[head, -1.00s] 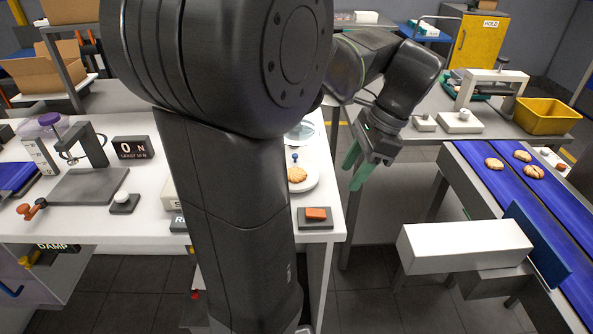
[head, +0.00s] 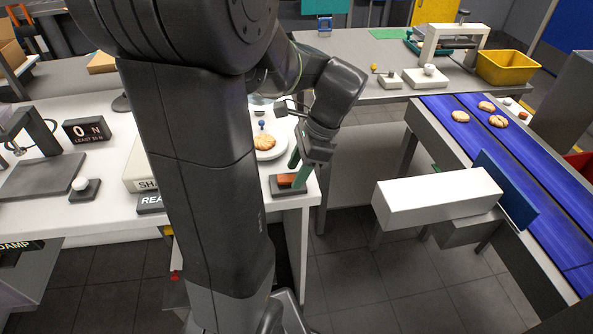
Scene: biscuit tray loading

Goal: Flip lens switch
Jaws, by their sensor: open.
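An orange switch (head: 286,181) on a dark base (head: 283,191) sits at the front right corner of the white table. I take it for the lens switch; no label shows on it. My gripper (head: 297,170), with green fingers, is open and points down right at the switch. Its fingers overlap the switch's right side in the picture; I cannot tell whether they touch it. A biscuit (head: 265,142) lies on a white plate (head: 267,155) just behind the switch. A small blue-topped knob (head: 261,124) shows behind the biscuit. The lens is mostly hidden behind my arm.
My arm covers the table's middle. To the right, a white box-shaped unit (head: 437,197) stands beside a blue conveyor (head: 540,170) carrying several biscuits. A yellow bin (head: 508,68) and a press stand on the back bench. Open floor lies between table and conveyor.

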